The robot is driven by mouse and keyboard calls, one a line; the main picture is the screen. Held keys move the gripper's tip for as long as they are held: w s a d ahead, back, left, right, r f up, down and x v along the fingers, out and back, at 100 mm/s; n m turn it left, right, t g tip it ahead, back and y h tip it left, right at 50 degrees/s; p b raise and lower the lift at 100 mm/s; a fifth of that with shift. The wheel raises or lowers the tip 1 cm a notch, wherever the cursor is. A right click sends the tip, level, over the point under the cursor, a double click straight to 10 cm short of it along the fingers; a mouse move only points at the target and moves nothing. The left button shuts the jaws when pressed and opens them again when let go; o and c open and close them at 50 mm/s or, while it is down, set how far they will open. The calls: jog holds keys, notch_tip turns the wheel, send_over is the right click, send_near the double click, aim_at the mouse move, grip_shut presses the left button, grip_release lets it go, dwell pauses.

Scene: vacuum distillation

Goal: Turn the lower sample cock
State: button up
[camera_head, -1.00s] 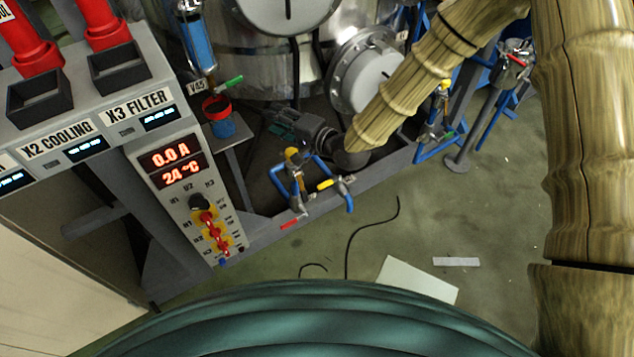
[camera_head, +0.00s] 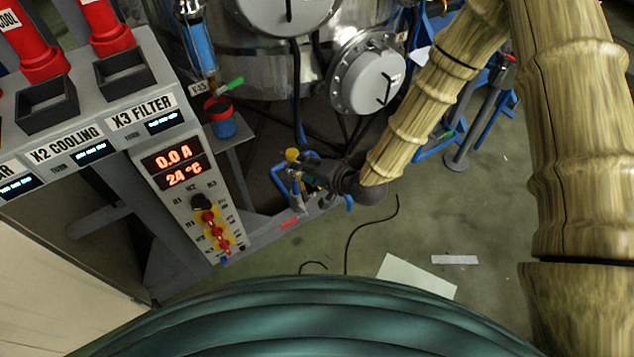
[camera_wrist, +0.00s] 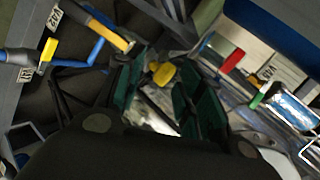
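My gripper (camera_head: 314,172) is low by the blue pipework, beside a yellow-topped valve (camera_head: 291,155). In the wrist view my gripper (camera_wrist: 163,88) has its two teal fingers apart, with a yellow knob (camera_wrist: 162,73) between or just beyond their tips. Whether the fingers touch the knob cannot be told. Another yellow handle (camera_wrist: 48,48) on a blue pipe shows at the left of the wrist view, near small labels. No readable label shows which one is the lower sample cock. My gripper and wrist hide part of the pipework.
A red handle (camera_head: 290,222) lies low on the frame rail. A round flanged port (camera_head: 367,82) on the steel vessel is above my wrist. A control panel (camera_head: 190,190) stands left. A red-rimmed blue container (camera_head: 220,118) sits under a green handle (camera_head: 234,83). Floor at right is mostly clear.

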aim_at(230, 85)
jog(key=shift+n+g+h, duration=0.3)
jog(key=shift+h, duration=0.2)
jog(key=shift+s+d+f, duration=1.4)
jog(key=shift+s+f, duration=0.1)
jog(key=shift+f, duration=0.05)
jog(key=shift+a, duration=0.2)
jog(key=c, duration=0.5)
jog(key=a+m+b, duration=0.1)
jog(key=a, duration=0.1)
jog(key=w+a+m+t+y+b, duration=0.1)
jog(key=a+m, duration=0.1)
jog(key=shift+w+a+m, duration=0.2)
jog(key=shift+a+m, duration=0.1)
jog(key=shift+a, duration=0.05)
grip_shut()
jog(key=w+a+r+m+t+y+b, duration=0.3)
jog(key=w+a+r+m+t+b, duration=0.4)
jog(key=w+a+r+m, duration=0.7)
jog(key=shift+w+a+r+m+t, duration=0.6)
jog(key=shift+r+m, duration=0.5)
jog(key=shift+m, duration=1.2)
